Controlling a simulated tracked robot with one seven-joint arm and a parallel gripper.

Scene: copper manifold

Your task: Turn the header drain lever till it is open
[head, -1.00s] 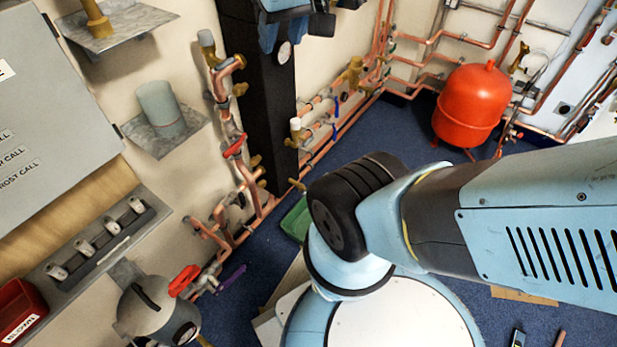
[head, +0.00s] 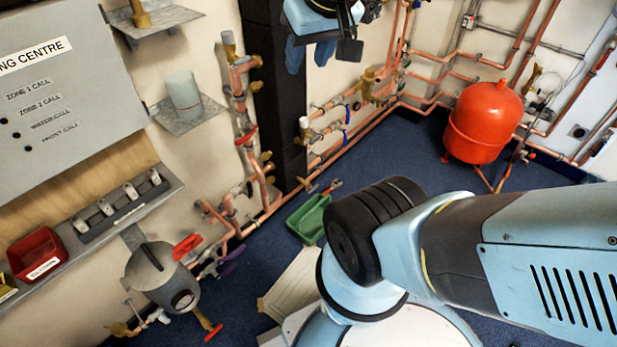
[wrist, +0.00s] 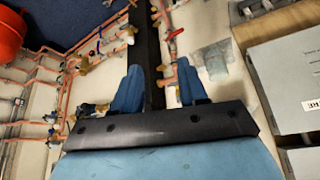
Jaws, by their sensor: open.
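My gripper (head: 309,62) hangs at the top of the head view, its two blue fingers apart and empty. In the wrist view my gripper (wrist: 158,68) is open, with a black post and copper pipes beyond it. No label marks the header drain lever, so I cannot tell which one it is. Levers in the head view include a red one (head: 187,246) at the lower left, a purple one (head: 228,268) beside it, a red one (head: 247,136) on the upright pipe and a blue one (head: 346,115) right of the post. The fingers appear apart from all of them.
The black post (head: 275,110) stands against the wall among copper pipes. A red vessel (head: 482,122) stands at the right. A grey cabinet (head: 60,90), a grey pot (head: 158,275) and a green tray (head: 308,220) are at left and centre. Blue floor (head: 420,150) is clear behind my arm.

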